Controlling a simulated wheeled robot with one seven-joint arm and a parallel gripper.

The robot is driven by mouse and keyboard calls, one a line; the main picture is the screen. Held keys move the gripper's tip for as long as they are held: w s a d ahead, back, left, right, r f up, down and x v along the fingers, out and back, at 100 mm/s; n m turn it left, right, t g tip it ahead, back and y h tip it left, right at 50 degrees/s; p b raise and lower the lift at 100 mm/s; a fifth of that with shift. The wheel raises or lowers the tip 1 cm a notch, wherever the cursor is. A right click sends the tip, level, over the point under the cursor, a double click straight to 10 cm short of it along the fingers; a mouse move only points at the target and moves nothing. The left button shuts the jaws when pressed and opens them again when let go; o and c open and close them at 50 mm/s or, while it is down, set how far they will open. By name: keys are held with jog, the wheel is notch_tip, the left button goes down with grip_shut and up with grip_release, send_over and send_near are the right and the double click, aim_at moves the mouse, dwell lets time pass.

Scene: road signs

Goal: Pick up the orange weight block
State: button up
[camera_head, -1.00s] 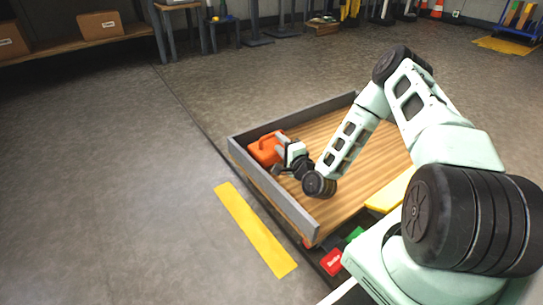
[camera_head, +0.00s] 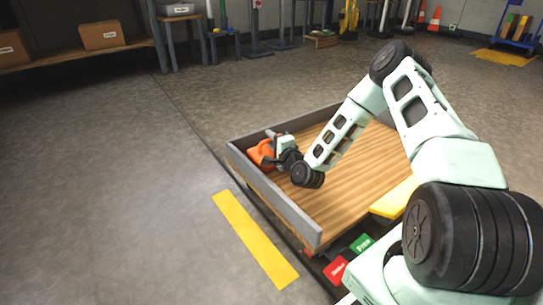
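The orange weight block (camera_head: 260,152) sits in the far left corner of a wooden cart bed (camera_head: 345,190) with grey side walls. My gripper (camera_head: 272,146) is at the block, and its fingers overlap the block's right and upper part. The gripper and wrist hide part of the block. I cannot tell whether the fingers are closed on it or only around it. The block appears low in the bed, next to the wall.
A grey wall (camera_head: 272,198) runs along the cart's left side. A yellow strip (camera_head: 252,236) lies on the floor beside it. Red (camera_head: 336,268) and green (camera_head: 362,243) pieces are at the cart's near end. Shelves with boxes (camera_head: 101,36) stand at the back.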

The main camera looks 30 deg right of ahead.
grip_shut()
dwell(1.1)
